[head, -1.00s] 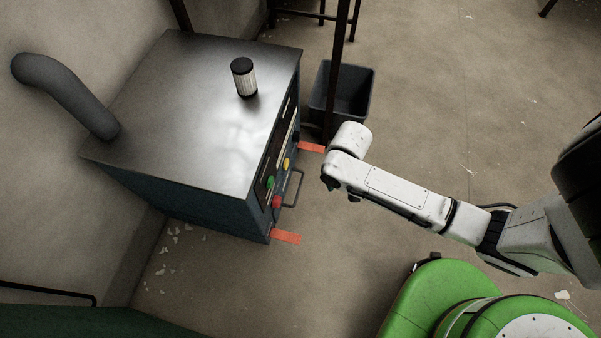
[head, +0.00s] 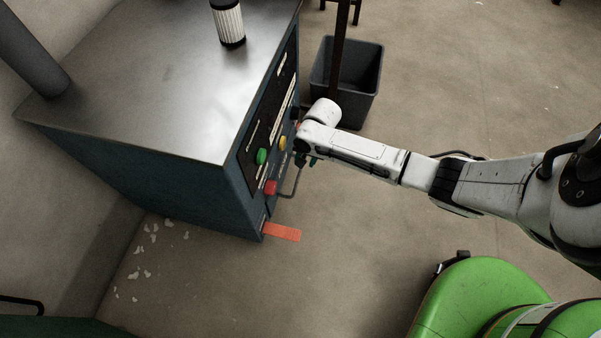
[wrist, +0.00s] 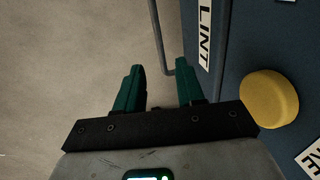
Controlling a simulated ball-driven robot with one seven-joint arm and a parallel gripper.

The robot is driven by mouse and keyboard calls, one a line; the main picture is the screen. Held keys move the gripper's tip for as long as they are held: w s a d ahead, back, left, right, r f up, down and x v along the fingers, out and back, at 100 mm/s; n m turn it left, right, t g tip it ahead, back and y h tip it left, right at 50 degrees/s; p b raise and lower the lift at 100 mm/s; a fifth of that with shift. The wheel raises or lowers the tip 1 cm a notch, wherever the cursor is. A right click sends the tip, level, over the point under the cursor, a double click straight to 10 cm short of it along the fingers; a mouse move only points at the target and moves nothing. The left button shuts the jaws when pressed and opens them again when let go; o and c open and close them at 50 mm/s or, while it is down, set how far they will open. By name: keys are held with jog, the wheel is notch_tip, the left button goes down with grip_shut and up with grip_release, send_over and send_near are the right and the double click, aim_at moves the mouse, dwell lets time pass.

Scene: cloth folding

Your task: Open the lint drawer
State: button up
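The lint drawer front (wrist: 222,30) is part of the blue machine (head: 150,180) and carries a white LINT label (wrist: 205,35) in the wrist view. Its grey bar handle (wrist: 158,30) stands out from the front; in the head view the handle (head: 294,187) shows below my wrist. My gripper (wrist: 160,85) is open, with its two green fingers apart and nothing between their tips that I can see gripped. The handle's bent end appears in the gap between the fingers, nearer the right one. I cannot tell whether they touch. In the head view my gripper (head: 306,160) is mostly hidden by my wrist.
A yellow button (wrist: 268,98) sits right of the gripper. Green (head: 261,156) and red (head: 270,187) buttons are on the same panel. An orange strip (head: 283,232) sticks out low. A grey bin (head: 350,75) and dark post stand behind my wrist. Floor in front is clear.

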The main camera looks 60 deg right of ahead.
aim_at(299, 173)
jog(key=f+b, duration=0.1)
jog(key=f, duration=0.2)
jog(key=w+f+b, duration=0.1)
jog(key=f+b, duration=0.1)
jog(key=f, duration=0.1)
jog(key=f+b, duration=0.2)
jog(key=f, duration=0.1)
jog(key=shift+w+a, duration=0.25)
jog(key=shift+r, duration=0.1)
jog(key=shift+c, duration=0.5)
grip_shut()
